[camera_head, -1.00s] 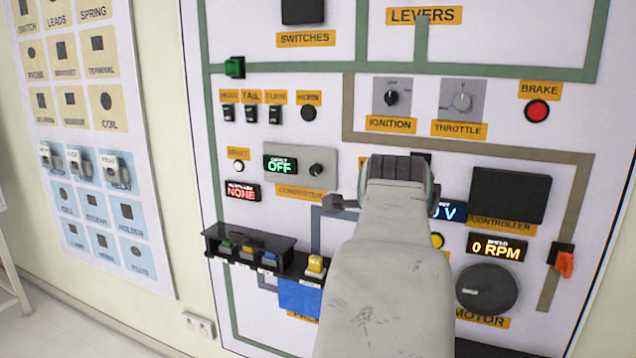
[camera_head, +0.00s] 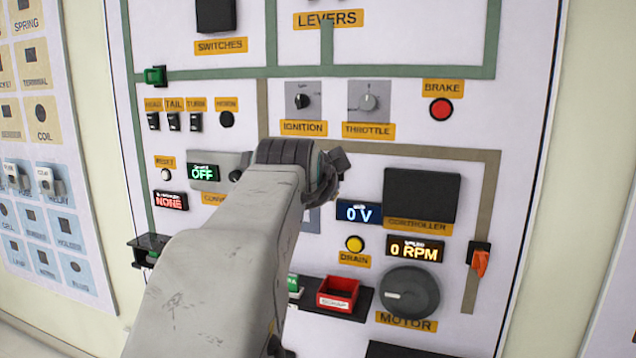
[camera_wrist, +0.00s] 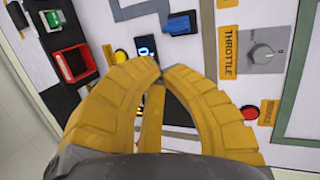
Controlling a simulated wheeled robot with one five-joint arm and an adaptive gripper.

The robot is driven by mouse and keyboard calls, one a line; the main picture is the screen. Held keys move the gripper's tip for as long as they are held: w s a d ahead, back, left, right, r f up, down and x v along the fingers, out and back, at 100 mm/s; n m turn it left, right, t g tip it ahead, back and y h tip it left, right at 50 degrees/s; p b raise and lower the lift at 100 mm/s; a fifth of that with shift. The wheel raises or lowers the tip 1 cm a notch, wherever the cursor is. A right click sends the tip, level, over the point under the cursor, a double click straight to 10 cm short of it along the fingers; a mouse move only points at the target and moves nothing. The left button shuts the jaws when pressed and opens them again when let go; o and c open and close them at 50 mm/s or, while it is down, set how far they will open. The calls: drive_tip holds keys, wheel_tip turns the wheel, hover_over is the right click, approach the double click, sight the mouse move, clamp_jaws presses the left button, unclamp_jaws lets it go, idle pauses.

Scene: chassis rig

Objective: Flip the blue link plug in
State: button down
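In the wrist view a blue plug-like piece (camera_wrist: 180,22) sits on a dark base on the panel, just beyond my fingertips; I take it to be the blue link plug. It appears tilted out from the panel, and its seating is unclear. My gripper (camera_wrist: 160,70) shows two yellow fingers with tips together and nothing visible between them. The fingertips look apart from the blue piece. In the head view my arm hides the blue piece and my fingers.
The 0 V display (camera_head: 359,212), yellow drain button (camera_head: 355,244) and controller box (camera_head: 421,195) lie right of my arm. The throttle knob (camera_head: 368,102) is above. A red bin (camera_head: 338,294) stands on a lower shelf. An orange lever (camera_head: 481,262) is at the right.

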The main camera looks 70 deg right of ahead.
drive_tip(key=shift+d, duration=0.1)
drive_tip(key=r+p+x, duration=0.1)
drive_tip(key=p+x, duration=0.1)
drive_tip(key=x, duration=1.1)
drive_tip(key=shift+d, duration=0.55)
drive_tip(key=shift+d+p, duration=0.1)
drive_tip(key=shift+p, duration=0.25)
drive_tip(key=d+p, duration=0.1)
drive_tip(key=d, duration=0.1)
drive_tip(key=shift+w+d, duration=0.1)
drive_tip(key=shift+d, duration=0.2)
drive_tip(key=shift+a+f, duration=0.1)
drive_tip(key=shift+a, duration=0.1)
